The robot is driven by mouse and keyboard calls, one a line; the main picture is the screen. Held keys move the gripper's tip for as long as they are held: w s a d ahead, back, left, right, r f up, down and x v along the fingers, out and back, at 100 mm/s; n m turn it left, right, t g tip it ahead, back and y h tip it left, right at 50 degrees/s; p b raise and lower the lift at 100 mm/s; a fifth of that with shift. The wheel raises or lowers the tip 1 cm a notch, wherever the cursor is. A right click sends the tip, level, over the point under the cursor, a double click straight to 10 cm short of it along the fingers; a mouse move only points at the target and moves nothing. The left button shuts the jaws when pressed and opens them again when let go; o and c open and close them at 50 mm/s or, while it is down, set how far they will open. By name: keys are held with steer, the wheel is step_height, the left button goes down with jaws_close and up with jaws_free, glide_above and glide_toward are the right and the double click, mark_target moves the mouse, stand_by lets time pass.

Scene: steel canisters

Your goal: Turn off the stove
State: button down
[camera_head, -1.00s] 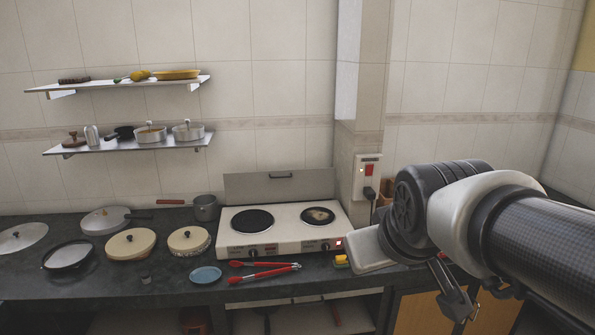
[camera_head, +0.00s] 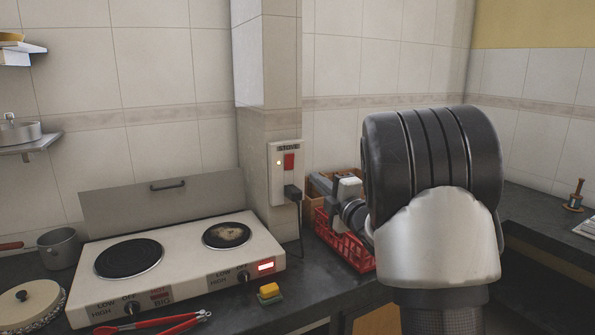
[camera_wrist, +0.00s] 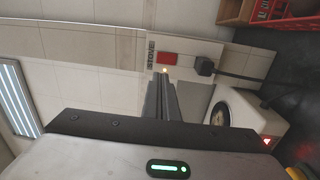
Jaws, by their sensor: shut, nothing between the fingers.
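The stove (camera_head: 190,262) is a white two-burner hot plate on the counter. A small red light (camera_head: 265,266) glows at its front right. My gripper (camera_wrist: 162,76) is shut and empty. My arm mostly hides the gripper in the head view.
A red basket (camera_head: 345,245) stands on the counter right of the plate. A yellow-green sponge (camera_head: 269,292), red tongs (camera_head: 165,322), a lidded pot (camera_head: 30,303) and a saucepan (camera_head: 59,248) are near the stove. A cable hangs from the plug.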

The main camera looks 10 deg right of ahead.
mark_target(289, 157)
steer(key=shift+w+f+n, duration=0.2)
steer(key=shift+f+n, duration=0.05)
steer(key=shift+n, duration=0.05)
steer(key=x, duration=1.4)
steer(key=shift+a+r, duration=0.1)
